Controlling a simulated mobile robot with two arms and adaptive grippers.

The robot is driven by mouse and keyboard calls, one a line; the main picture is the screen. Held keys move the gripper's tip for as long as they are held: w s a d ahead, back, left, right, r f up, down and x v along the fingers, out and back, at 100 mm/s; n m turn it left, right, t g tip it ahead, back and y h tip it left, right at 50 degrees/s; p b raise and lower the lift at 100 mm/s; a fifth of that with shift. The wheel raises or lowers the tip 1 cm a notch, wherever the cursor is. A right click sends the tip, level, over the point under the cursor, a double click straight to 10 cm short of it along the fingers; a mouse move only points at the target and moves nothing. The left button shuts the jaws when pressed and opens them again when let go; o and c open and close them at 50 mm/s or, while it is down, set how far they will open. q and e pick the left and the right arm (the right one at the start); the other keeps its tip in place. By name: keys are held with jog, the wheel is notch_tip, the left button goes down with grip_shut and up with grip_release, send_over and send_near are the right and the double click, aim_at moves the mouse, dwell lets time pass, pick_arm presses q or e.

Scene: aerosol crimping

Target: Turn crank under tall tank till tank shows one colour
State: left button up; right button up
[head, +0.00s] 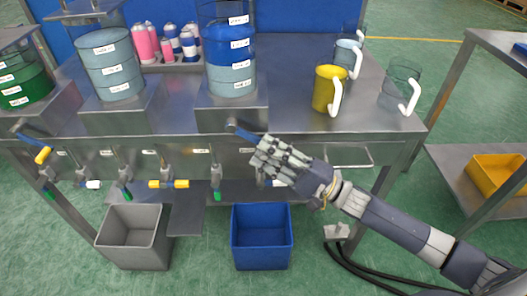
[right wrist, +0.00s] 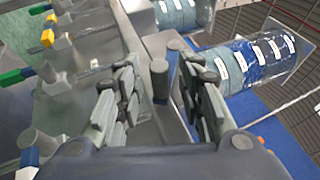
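The tall tank (head: 229,50) stands on a metal stand at the bench's back, clear at the top, with dark blue liquid above pale grey-blue liquid. It also shows in the right wrist view (right wrist: 262,58). Its crank (head: 241,130) sticks out at the front of the stand with a blue arm. My right gripper (head: 264,153) is just below and right of the crank. In the right wrist view its fingers are spread, and the crank's grey upright grip (right wrist: 159,80) stands between them, with gaps visible on both sides. My left gripper is out of view.
Tanks of grey-blue (head: 110,65) and green (head: 22,80) liquid stand to the left. A yellow mug (head: 325,90) and clear jugs (head: 398,88) stand right. Valves line the bench front above a grey bin (head: 132,225) and blue bin (head: 262,225).

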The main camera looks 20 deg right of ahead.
jog(key=shift+w+a+r, duration=0.2)
jog(key=shift+w+a, duration=0.2)
jog(key=shift+a, duration=0.1)
grip_shut()
jog(key=shift+f, duration=0.2)
